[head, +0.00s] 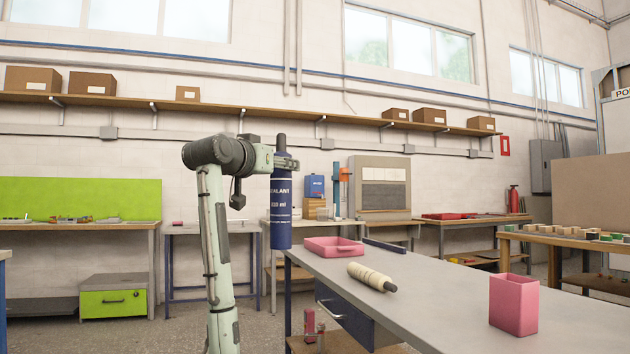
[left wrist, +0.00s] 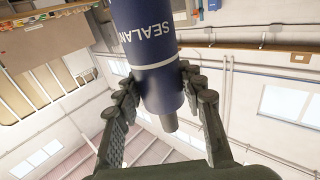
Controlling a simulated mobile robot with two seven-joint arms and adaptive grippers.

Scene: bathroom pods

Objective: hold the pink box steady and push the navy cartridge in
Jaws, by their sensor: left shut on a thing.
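The navy cartridge (head: 281,208) is upright in the head view, with sealant lettering and a narrow dark tip at its top. My left gripper (head: 286,163) is shut around its upper part and holds it in the air, left of the grey bench's far end. In the left wrist view the navy cartridge (left wrist: 146,38) lies between the two fingers of my left gripper (left wrist: 158,88). The pink box (head: 513,306) stands upright and open-topped on the bench at the right, well apart from the cartridge. My right gripper is in neither view.
A shallow pink tray (head: 333,246) sits on the far end of the grey bench (head: 440,300). Bare bench top surrounds the box.

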